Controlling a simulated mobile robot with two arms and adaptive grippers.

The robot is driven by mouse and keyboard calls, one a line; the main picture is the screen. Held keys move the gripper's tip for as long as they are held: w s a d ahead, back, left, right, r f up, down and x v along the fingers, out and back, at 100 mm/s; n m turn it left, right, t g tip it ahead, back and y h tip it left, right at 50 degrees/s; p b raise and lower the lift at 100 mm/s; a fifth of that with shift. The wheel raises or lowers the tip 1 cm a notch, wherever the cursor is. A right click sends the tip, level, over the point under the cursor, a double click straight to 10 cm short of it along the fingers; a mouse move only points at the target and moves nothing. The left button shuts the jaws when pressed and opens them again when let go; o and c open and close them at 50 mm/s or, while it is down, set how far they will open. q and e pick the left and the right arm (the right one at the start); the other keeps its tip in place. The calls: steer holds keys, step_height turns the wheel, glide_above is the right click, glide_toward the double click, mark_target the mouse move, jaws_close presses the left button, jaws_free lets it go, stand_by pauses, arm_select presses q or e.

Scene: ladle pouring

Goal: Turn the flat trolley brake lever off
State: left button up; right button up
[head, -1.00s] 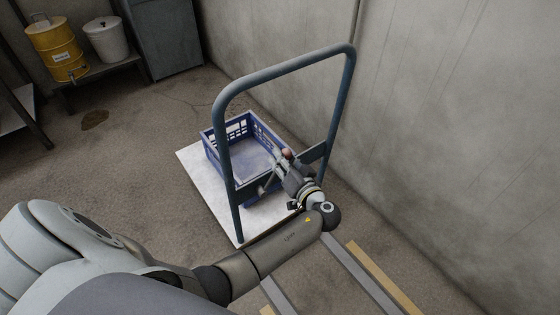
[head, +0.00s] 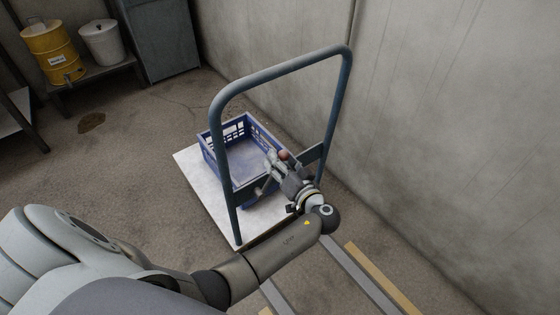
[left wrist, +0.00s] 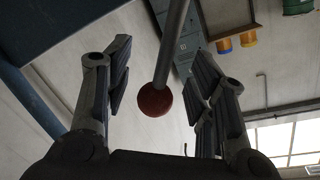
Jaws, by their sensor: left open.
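The flat trolley (head: 190,175) has a white deck and a dark blue-grey tube handle (head: 217,150). Its brake lever shows in the left wrist view as a grey rod (left wrist: 173,42) ending in a dark red ball knob (left wrist: 155,100). In the head view the knob (head: 284,155) is a small reddish spot at my gripper. My left gripper (head: 279,160) is at the handle's crossbar. In the left wrist view, its fingers (left wrist: 160,85) are open, with the knob between them in the picture and clear gaps on both sides. My right gripper is out of view.
A blue crate (head: 212,155) stands on the deck behind the handle. A concrete wall (head: 440,120) is close on the right. Long bars (head: 355,275) lie on the floor at front right. A yellow drum (head: 50,50) and white bucket (head: 100,42) stand far left. The left floor is mostly clear.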

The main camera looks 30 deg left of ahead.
arm_select(q)
steer(key=v, duration=1.1)
steer(key=shift+d, duration=0.3)
steer(key=shift+r, duration=0.1)
steer(key=shift+c, duration=0.4)
